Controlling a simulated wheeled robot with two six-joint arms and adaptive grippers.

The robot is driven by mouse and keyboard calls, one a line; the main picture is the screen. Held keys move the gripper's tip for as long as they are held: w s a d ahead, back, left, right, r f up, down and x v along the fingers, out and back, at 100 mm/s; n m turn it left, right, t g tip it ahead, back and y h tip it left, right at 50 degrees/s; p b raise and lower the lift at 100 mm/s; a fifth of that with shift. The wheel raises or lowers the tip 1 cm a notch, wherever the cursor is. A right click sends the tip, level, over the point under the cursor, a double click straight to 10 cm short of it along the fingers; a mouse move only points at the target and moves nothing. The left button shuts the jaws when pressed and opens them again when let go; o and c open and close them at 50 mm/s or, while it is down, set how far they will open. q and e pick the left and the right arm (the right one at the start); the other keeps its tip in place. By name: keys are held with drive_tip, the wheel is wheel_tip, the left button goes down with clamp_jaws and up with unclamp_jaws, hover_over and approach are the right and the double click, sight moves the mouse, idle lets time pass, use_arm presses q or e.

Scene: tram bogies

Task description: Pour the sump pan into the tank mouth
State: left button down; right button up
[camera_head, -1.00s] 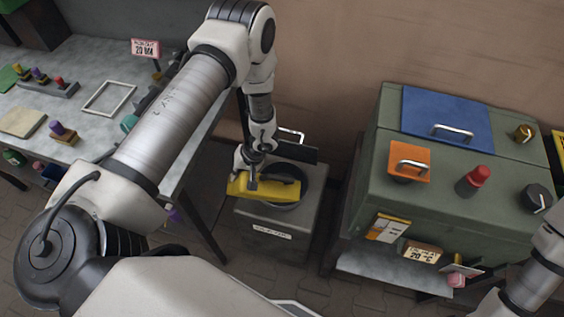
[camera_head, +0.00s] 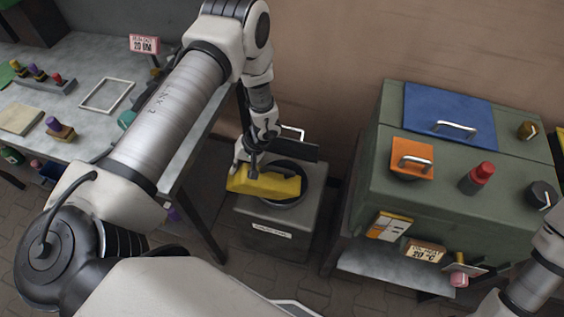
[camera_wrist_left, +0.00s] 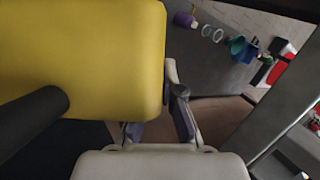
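The yellow sump pan (camera_head: 270,185) is held over the grey tank (camera_head: 275,228) and partly covers the round dark tank mouth (camera_head: 291,204). The pan looks tilted; its inside and any liquid are hidden. My left gripper (camera_head: 252,168) is at the pan's far side, shut on it. In the left wrist view the pan (camera_wrist_left: 90,50) fills the upper left, with a dark bar, perhaps its handle, in front. The grip point there is partly hidden. Only a link of my right arm shows at the right edge; its gripper is out of view.
A dark lid (camera_head: 285,148) with a handle stands behind the tank mouth. A green cabinet (camera_head: 450,190) with blue and orange lids stands to the right. A grey workbench (camera_head: 95,125) with small parts is at the left. A wall is behind.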

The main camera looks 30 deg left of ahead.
use_arm(q)
drive_tip(key=shift+w+a+f+b, duration=0.2)
drive_tip(key=shift+w+b, duration=0.3)
drive_tip(key=shift+b, duration=0.2)
drive_tip(key=shift+w+a+f+g+h+b, duration=0.1)
drive_tip(key=shift+w+a+g+h+b, duration=0.15)
drive_tip(key=shift+w+b, duration=0.45)
drive_tip(key=shift+w+a+f+g+h+b, duration=0.15)
drive_tip(key=shift+w+g+b, duration=0.2)
drive_tip(key=shift+b, duration=0.6)
drive_tip(key=shift+w+a+r+g+b, duration=0.15)
drive_tip(key=shift+w+a+g+b, duration=0.2)
drive_tip(key=shift+b, duration=0.65)
